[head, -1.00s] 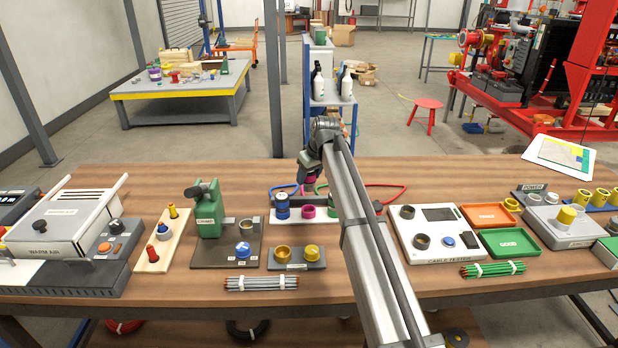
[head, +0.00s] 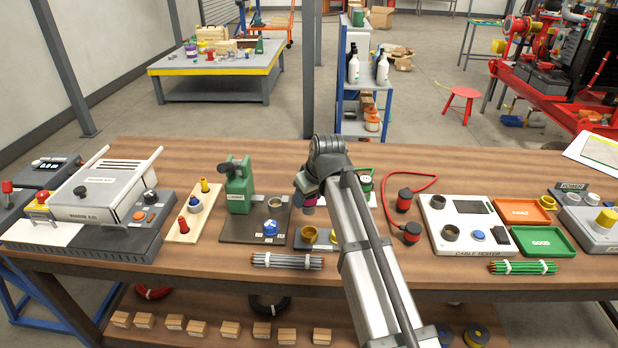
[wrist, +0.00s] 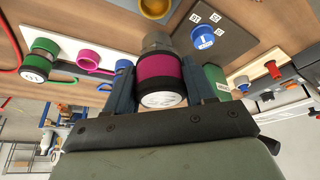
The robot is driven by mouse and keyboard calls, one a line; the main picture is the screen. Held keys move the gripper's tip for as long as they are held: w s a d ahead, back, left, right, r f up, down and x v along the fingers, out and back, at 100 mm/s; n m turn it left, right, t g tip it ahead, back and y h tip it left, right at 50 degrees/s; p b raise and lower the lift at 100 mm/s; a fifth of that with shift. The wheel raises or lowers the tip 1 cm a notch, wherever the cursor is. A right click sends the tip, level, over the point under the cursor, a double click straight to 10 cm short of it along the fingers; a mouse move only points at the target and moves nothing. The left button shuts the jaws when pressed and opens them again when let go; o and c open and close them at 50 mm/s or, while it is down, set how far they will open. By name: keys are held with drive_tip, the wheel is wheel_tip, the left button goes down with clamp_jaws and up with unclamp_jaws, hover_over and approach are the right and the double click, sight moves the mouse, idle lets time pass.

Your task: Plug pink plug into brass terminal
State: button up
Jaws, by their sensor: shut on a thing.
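The pink plug (wrist: 160,72), with a magenta band between dark rings and a grey metal tip, is held between the fingers of my gripper (wrist: 158,88), shut on it. In the head view the plug (head: 309,210) hangs under my gripper (head: 308,196), just behind the grey plate. The brass terminal (head: 309,234) is an open ring on that plate, slightly nearer than the plug and apart from it in the picture. A yellow terminal (head: 334,238) beside it is partly hidden by my arm; a yellow ring (wrist: 155,7) shows at the wrist view's top edge.
A white strip with a green plug (wrist: 40,58) and pink socket (wrist: 88,60) lies behind. The green crimping tool (head: 239,188) stands left on a dark board with a blue knob (head: 270,228). Red plugs (head: 411,232) on a cable lie right. Grey rods (head: 288,261) lie in front.

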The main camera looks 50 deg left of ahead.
sight(312, 208)
drive_tip(key=shift+d+f+m, duration=0.15)
drive_tip(key=shift+d+m, duration=0.15)
drive_tip(key=shift+f, duration=2.7)
drive_tip(key=shift+f, duration=1.7)
drive_tip(key=o, duration=1.3)
drive_tip(key=shift+c, duration=0.2)
drive_tip(key=v, duration=1.4)
drive_tip(key=shift+a+f, duration=0.1)
drive_tip(key=shift+a, duration=0.05)
